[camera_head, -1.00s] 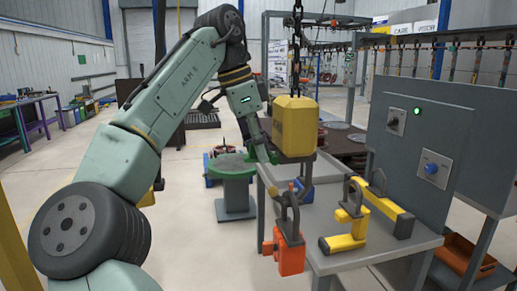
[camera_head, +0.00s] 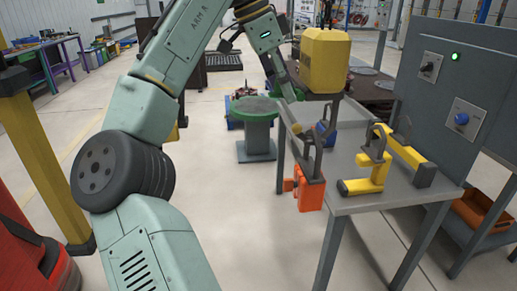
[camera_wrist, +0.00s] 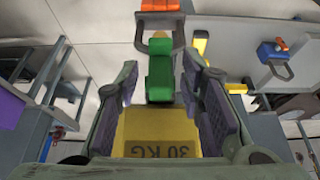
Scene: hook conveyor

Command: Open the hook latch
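A yellow block (camera_head: 326,60) hangs above the table; in the wrist view its face (camera_wrist: 160,148) reads "30 KG". A green latch-like piece (camera_wrist: 160,72) with a tan knob is in front of my gripper (camera_wrist: 161,66). My fingers stand apart on either side of it in this view; I see no clear contact. In the head view the arm's end is close to the block's left side, with the fingers hard to make out. An orange block (camera_head: 310,196) with a dark shackle (camera_head: 312,160) is at the table's left edge.
The grey table (camera_head: 355,203) carries yellow hook-shaped pieces (camera_head: 368,172) and a blue block (camera_head: 326,134). A grey control panel (camera_head: 455,95) stands to the right. A green round stand (camera_head: 256,143) is behind.

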